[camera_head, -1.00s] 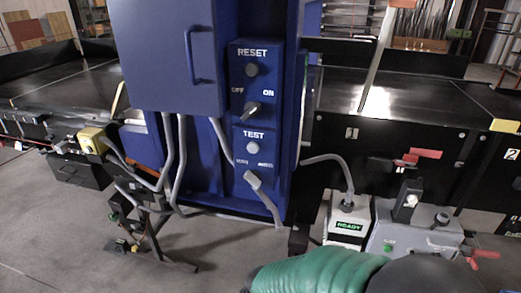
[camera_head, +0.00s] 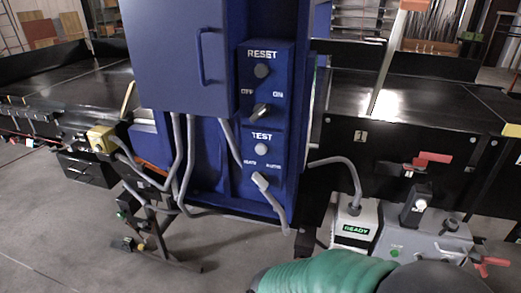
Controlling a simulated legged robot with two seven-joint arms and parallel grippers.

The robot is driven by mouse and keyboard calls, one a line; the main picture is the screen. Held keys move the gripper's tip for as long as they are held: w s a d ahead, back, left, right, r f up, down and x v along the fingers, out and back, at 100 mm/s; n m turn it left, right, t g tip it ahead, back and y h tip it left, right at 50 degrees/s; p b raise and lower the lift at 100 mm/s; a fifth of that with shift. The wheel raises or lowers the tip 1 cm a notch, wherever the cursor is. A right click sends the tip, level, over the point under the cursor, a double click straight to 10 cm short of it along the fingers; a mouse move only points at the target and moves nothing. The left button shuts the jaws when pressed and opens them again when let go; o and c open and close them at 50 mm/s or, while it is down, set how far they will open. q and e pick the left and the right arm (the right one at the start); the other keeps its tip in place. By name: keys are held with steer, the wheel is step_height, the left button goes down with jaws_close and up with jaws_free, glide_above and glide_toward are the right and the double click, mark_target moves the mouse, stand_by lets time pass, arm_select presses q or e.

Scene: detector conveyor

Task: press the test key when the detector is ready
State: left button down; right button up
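A blue control panel (camera_head: 285,73) stands upright at the centre. It carries a RESET button (camera_head: 262,71), an OFF/ON rotary switch (camera_head: 262,112) and, below them, the round pale TEST key (camera_head: 261,150). A white box with a green READY sign (camera_head: 357,230) sits at the lower right of the panel. A green-sleeved arm of mine (camera_head: 335,272) shows at the bottom right, below the panel and apart from it. No gripper fingers show in this view.
A blue cabinet with a handle (camera_head: 205,55) hangs left of the panel. Grey cables (camera_head: 183,160) run below it. Black conveyors extend left (camera_head: 60,75) and right (camera_head: 430,100). A grey box (camera_head: 425,238) and red levers (camera_head: 432,157) are at right. Open floor lies at lower left.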

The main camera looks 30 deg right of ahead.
jaws_close()
stand_by(0.8)
stand_by(0.5)
